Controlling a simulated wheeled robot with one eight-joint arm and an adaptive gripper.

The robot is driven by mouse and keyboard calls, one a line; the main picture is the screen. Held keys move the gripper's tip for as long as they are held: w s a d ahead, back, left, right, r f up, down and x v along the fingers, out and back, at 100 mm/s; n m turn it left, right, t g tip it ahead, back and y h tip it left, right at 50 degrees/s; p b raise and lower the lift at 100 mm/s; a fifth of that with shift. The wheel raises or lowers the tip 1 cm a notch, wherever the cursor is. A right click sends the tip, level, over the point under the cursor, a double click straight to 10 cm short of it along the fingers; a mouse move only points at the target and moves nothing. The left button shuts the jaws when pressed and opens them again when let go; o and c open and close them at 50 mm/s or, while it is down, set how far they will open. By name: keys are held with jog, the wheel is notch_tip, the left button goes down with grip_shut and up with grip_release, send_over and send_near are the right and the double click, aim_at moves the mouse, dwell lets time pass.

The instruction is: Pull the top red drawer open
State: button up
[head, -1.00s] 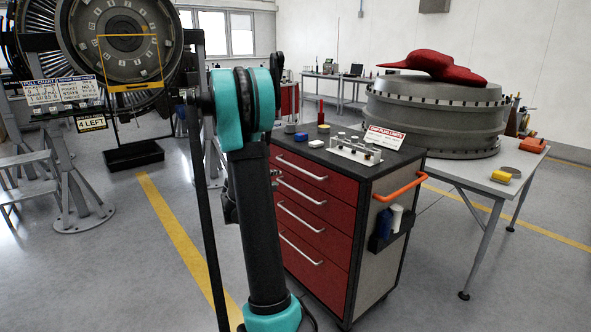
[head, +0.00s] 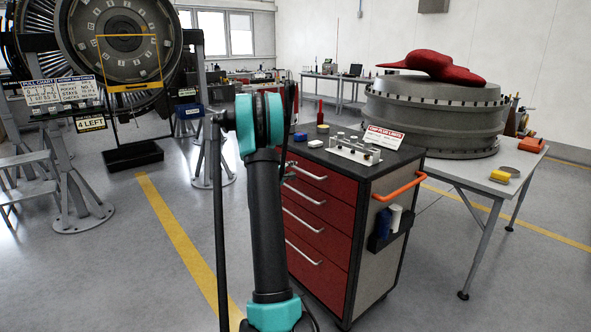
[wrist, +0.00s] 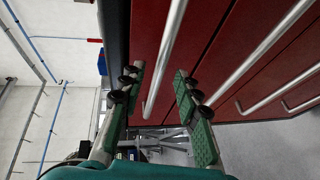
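The top red drawer (head: 335,180) of the tool cabinet looks shut, flush with the drawers below. Its silver bar handle (head: 308,172) shows in the head view, its left end partly covered by my arm. In the wrist view the cabinet is turned sideways and the top handle (wrist: 168,52) is the leftmost bar. My gripper (wrist: 157,75) is open, with one green-padded finger on each side of this handle in the picture. I cannot tell whether the fingers reach around it in depth, and no contact shows. In the head view my gripper is mostly hidden behind my arm.
Lower drawer handles (wrist: 262,50) lie to the right of my gripper in the wrist view. The cabinet top (head: 318,150) carries a small fixture and a sign. An orange side handle (head: 400,187) sticks out. Open floor (head: 170,290) lies left of the cabinet.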

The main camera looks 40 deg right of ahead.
aim_at(295, 168)
jog(key=shift+x, duration=2)
jog(key=shift+c, duration=0.2)
grip_shut()
